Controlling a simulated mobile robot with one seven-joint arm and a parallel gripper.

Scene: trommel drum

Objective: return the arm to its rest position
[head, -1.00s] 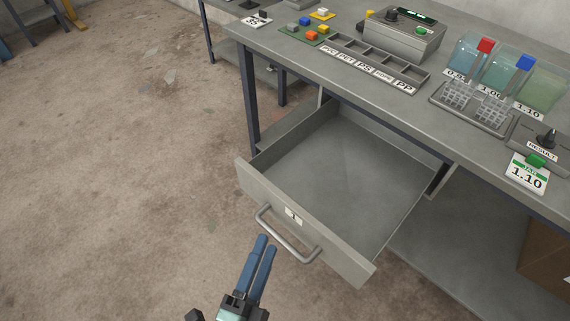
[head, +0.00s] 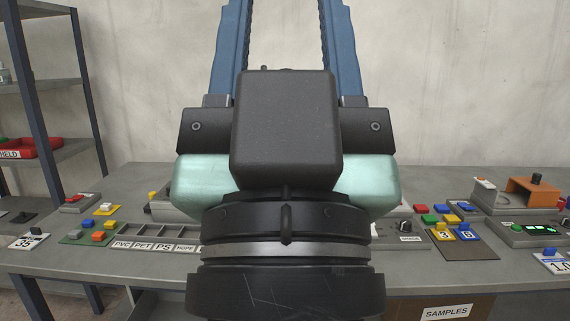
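My gripper (head: 284,40) fills the middle of the head view, raised close in front of the camera and pointing up. Its two blue fingers stand wide apart with only the bare wall between them, so it is open and empty. The fingertips run out of the top of the picture. My wrist and gripper body hide the middle of the workbench (head: 135,185). The drawer is not in view now.
The sorting tray (head: 160,232) with labelled compartments is partly hidden behind my gripper. Coloured blocks sit on a green mat (head: 72,238) at left. A shelf rack (head: 85,85) stands far left. An orange device (head: 533,192) and a samples box (head: 447,309) are at right.

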